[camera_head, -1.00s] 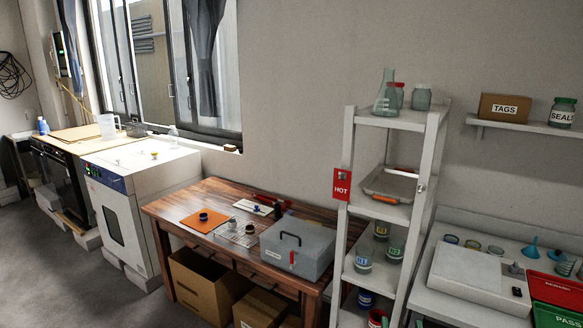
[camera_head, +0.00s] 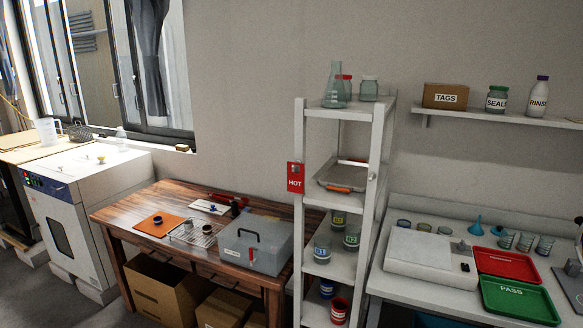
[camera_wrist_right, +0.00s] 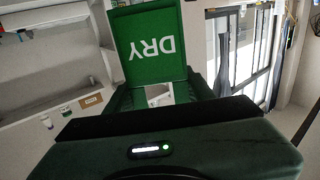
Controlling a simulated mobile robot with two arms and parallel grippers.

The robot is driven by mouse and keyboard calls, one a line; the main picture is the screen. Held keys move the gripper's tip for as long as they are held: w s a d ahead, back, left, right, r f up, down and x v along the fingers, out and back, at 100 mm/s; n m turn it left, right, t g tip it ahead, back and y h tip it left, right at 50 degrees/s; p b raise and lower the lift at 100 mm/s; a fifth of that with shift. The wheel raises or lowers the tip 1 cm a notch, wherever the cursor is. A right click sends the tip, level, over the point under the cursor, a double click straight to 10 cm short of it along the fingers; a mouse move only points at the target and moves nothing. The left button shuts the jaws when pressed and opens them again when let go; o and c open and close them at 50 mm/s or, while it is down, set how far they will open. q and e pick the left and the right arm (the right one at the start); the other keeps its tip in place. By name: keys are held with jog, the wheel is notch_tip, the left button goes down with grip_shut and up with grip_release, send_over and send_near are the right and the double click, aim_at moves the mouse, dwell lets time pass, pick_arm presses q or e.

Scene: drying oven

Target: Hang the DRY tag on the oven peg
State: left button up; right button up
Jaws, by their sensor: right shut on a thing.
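The green DRY tag (camera_wrist_right: 150,48) fills the upper middle of the right wrist view, its lettering upside down. My right gripper (camera_wrist_right: 160,96) is shut on it. The white drying oven (camera_head: 108,176) with a blue control panel stands at the left in the head view, its door shut. I cannot make out the oven peg clearly; small knobs show on the oven's top. A red HOT tag (camera_head: 295,177) hangs on the left post of the white rack. Neither gripper shows in the head view, and my left gripper is out of sight.
A wooden table (camera_head: 120,206) with a grey toolbox (camera_head: 262,256), wire rack and orange mat stands right of the oven. The white rack (camera_head: 335,115) holds glassware. A right-hand bench carries red and green trays (camera_head: 515,302). Grey floor shows at the lower left.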

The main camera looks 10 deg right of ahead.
jog(key=shift+w, duration=0.1)
jog(key=w+d+m+h, duration=0.1)
jog(key=w+d+h, duration=0.1)
jog(key=w, duration=0.8)
jog(key=w+d+m+h, duration=0.2)
jog(key=w, duration=0.9)
jog(key=w+d+r+m+g+h, duration=0.1)
jog(key=w+d+r+h, duration=0.1)
jog(key=w+r, duration=0.5)
jog(key=w+d+r+m+g+h+p, duration=0.1)
jog(key=w+d+r+m+g+h, duration=0.1)
jog(key=w+r, duration=0.5)
notch_tip(320, 180, up, 3)
jog(key=shift+d+f+m+h+p, duration=0.1)
jog(key=shift+d+m+h+p, duration=0.2)
jog(key=shift+d+h, duration=0.5)
jog(key=shift+w+a, duration=0.1)
jog(key=shift+a, duration=0.15)
